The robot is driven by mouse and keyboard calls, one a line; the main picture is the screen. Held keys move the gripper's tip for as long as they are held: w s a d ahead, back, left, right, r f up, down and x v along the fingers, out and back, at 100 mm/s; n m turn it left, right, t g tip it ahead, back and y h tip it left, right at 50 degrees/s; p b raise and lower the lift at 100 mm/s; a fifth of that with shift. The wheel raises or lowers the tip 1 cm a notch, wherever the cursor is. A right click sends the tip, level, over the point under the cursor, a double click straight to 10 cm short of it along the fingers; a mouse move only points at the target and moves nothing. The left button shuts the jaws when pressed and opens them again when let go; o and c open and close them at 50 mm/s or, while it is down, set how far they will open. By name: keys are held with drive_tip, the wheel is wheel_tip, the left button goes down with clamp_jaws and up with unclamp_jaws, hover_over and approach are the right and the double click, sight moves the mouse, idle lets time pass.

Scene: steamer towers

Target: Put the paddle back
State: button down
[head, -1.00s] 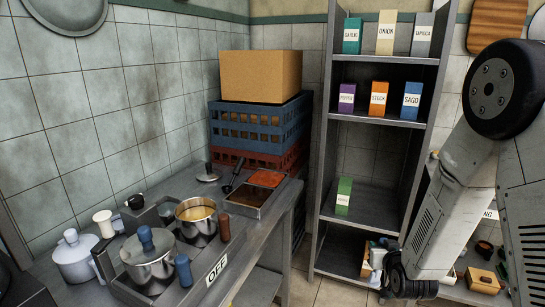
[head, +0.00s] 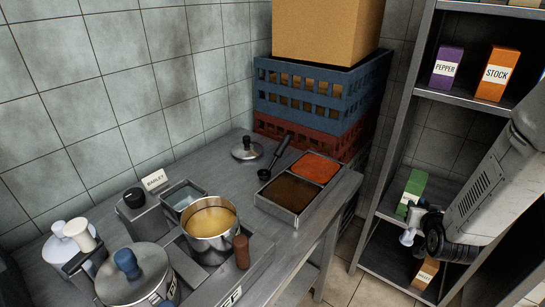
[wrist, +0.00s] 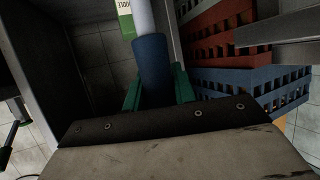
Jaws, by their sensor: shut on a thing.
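My gripper (wrist: 156,85), with green fingers, is shut around a blue handle (wrist: 152,60) in the wrist view. A pale shaft runs on from the handle to the top edge; I take this for the paddle, and its far end is out of frame. In the head view my gripper (head: 418,222) is at the right, in front of the shelf unit, close to a green box (head: 411,192). A small pale part (head: 408,237) shows beside it; whether this belongs to the paddle I cannot tell.
The counter (head: 222,155) holds an open pot of yellow liquid (head: 211,226), a lidded pot (head: 133,280), a two-part sauce tray (head: 290,210), a black ladle (head: 280,153) and a loose lid (head: 246,149). Blue (head: 320,97) and red crates stand behind. The shelf unit (head: 367,235) stands right.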

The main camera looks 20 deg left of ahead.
drive_tip(key=a+r+n+g+y, duration=0.2)
drive_tip(key=a+r+n+y, duration=0.25)
drive_tip(key=a+r, duration=0.7)
drive_tip(key=a+r+n+g+y, duration=0.1)
drive_tip(key=a+r+n+y, duration=0.2)
drive_tip(key=a+r+y, duration=0.75)
drive_tip(key=s+a+r+n+g+h, duration=0.1)
drive_tip(key=s+a+r+n+g, duration=0.45)
drive_tip(key=s+a, duration=0.35)
drive_tip(key=s+a+r+n+g+h, duration=0.1)
drive_tip(key=s+a+r+n+g, duration=0.3)
drive_tip(key=s+a+r, duration=0.45)
wheel_tip(320, 180, down, 17)
drive_tip(key=shift+s+a+m+t, duration=0.3)
drive_tip(key=shift+s+a+t, duration=0.05)
drive_tip(key=shift+s+a, duration=0.1)
drive_tip(key=shift+r, duration=0.1)
